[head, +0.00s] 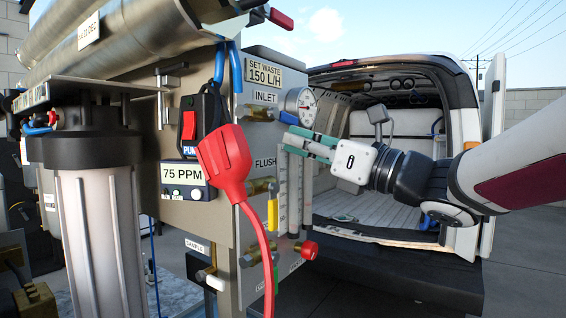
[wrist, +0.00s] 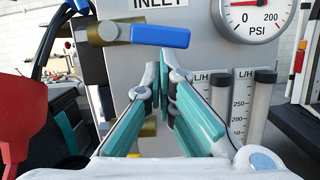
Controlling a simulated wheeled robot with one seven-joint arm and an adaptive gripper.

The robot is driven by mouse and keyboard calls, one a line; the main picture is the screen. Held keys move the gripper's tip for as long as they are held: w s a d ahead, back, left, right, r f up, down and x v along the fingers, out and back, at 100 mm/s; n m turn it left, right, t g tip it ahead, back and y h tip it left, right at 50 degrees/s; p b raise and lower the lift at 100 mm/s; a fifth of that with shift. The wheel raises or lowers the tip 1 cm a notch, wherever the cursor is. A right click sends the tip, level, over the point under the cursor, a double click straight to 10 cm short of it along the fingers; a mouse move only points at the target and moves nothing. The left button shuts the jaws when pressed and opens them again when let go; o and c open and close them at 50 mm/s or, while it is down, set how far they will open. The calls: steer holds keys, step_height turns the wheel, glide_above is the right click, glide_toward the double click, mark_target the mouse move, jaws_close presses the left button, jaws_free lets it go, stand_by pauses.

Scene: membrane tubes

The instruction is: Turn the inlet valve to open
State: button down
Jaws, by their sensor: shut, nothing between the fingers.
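The inlet valve has a brass body (wrist: 108,32) and a blue lever handle (wrist: 160,37) that lies nearly level, pointing right, under the INLET label (wrist: 160,3). In the head view the brass valve (head: 252,112) sits below the INLET label (head: 265,97), and its blue handle (head: 289,118) shows just left of the pressure gauge. My gripper (head: 288,142) points at the panel from the right. In the wrist view its teal-padded fingers (wrist: 161,80) are shut and empty, just below the blue handle. Whether they touch the handle is unclear.
A red plug with cable (head: 226,160) hangs at the left. The yellow handle (head: 272,213) and red knob (head: 308,250) are lower. An open van (head: 410,235) stands behind.

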steer(key=b, duration=0.1)
steer(key=n+b, duration=0.1)
steer(key=shift+w+d+b, duration=0.15)
steer(key=shift+w+b, duration=0.1)
steer(key=shift+b, duration=0.1)
steer(key=shift+r, duration=0.1)
steer(key=shift+s+r+n+b, duration=0.2)
steer(key=shift+n+b, duration=0.1)
steer(key=shift+b, duration=0.1)
steer(key=shift+w, duration=0.1)
